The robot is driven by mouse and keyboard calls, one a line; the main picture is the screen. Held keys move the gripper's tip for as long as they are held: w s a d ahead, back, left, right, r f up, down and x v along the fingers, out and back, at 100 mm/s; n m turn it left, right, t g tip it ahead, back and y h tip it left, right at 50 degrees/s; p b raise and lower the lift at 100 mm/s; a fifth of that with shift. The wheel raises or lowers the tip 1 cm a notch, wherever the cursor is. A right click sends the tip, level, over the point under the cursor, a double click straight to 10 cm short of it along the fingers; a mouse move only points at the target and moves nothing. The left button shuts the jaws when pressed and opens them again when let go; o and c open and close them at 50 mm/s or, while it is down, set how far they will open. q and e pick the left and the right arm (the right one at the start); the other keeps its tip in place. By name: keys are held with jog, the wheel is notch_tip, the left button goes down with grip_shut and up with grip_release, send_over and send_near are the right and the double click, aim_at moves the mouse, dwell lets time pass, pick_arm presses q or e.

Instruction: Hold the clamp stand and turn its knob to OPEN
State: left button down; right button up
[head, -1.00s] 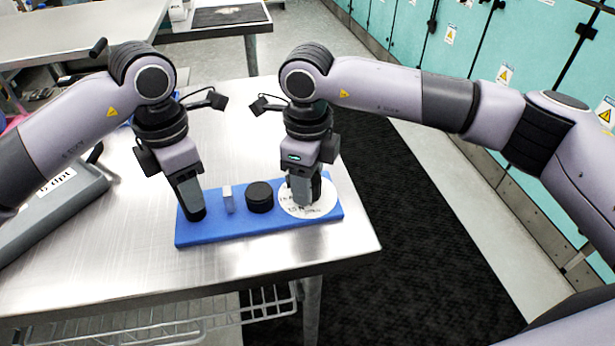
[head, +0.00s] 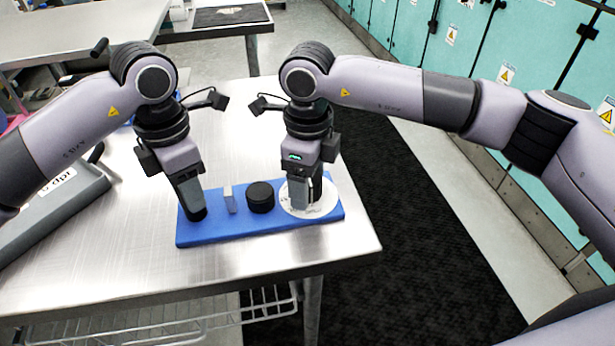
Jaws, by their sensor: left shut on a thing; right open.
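The clamp stand is a flat blue base (head: 240,236) lying near the front edge of the metal table. It carries a black post at its left end, a small light grey block (head: 229,200), a black ribbed cylinder (head: 260,197) and a white dial disc (head: 327,203) with printed marks at the right. My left gripper (head: 194,212) points down and is shut on the black post, mostly hidden by the fingers. My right gripper (head: 305,200) points down over the dial, its fingers open and low at the disc. The knob there is hidden by the fingers, and the dial lettering is too small to read.
The metal table (head: 120,265) is clear around the base. A grey tray (head: 60,205) with a white label stands at the left. The table's right edge is close to the base, with a black floor mat beyond.

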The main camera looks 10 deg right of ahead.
notch_tip(320, 180, up, 12)
dwell(0.4)
pick_arm(q)
jog(key=c, duration=0.6)
grip_release()
jog(key=shift+r, duration=0.15)
jog(key=shift+r+p, duration=1.5)
jog(key=shift+r, duration=2.15)
pick_arm(e)
notch_tip(320, 180, up, 4)
jog(key=shift+f, duration=0.25)
pick_arm(q)
jog(key=shift+r, duration=0.1)
